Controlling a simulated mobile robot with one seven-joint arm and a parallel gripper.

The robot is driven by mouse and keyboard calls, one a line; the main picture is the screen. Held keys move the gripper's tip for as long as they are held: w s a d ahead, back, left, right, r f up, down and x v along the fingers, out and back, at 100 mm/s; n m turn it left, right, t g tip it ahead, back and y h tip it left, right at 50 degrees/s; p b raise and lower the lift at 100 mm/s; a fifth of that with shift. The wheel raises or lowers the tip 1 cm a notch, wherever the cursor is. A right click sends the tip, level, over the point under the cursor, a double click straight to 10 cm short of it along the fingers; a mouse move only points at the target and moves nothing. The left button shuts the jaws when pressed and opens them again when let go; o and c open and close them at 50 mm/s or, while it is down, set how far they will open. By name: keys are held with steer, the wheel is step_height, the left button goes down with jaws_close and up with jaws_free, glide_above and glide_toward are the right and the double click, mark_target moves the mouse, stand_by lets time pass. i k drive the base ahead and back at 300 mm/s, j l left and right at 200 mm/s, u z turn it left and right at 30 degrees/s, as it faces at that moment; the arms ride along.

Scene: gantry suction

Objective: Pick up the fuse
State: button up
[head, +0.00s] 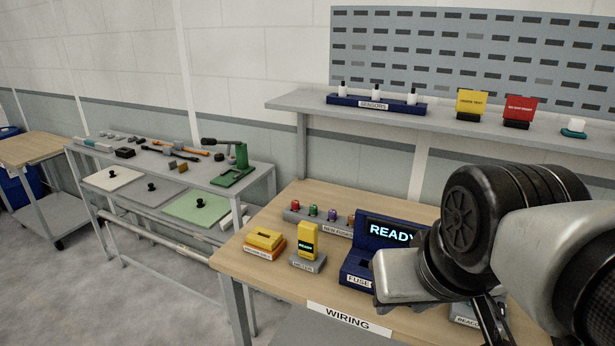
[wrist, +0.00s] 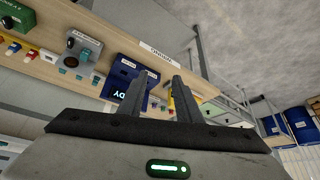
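A grey rack (head: 323,224) on the wooden workbench holds small coloured cylinders: red (head: 296,205), green (head: 313,210), purple (head: 332,215) and orange (head: 351,219). Its label is too small to read surely but seems to mention fuses. Which piece is the fuse I cannot tell. Right of it stands a blue unit (head: 354,262) with a READY screen and a label starting "FUSE", partly hidden by my arm. The unit also shows in the wrist view (wrist: 118,72). My gripper (wrist: 158,80) is open and empty, its two fingers apart, above the bench's front side.
A yellow block (head: 265,239) and a yellow meter (head: 307,240) stand left of the blue unit. A shelf (head: 300,100) with sensors and signs runs behind. A grey table (head: 235,198) with tools stands left. The bench's front edge bears a WIRING sign (head: 348,320).

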mark_target(332, 213)
steer(key=i+j+z, duration=0.1)
steer(key=j, duration=0.25)
steer(key=i+j+z, duration=0.1)
steer(key=i+j, duration=0.15)
steer(key=i+j+z, duration=0.1)
steer(key=j, duration=0.4)
steer(key=i+j+z, duration=0.1)
steer(key=j, duration=0.25)
steer(key=i+j+z, duration=0.1)
steer(key=i+j, duration=0.15)
steer(key=j, duration=0.15)
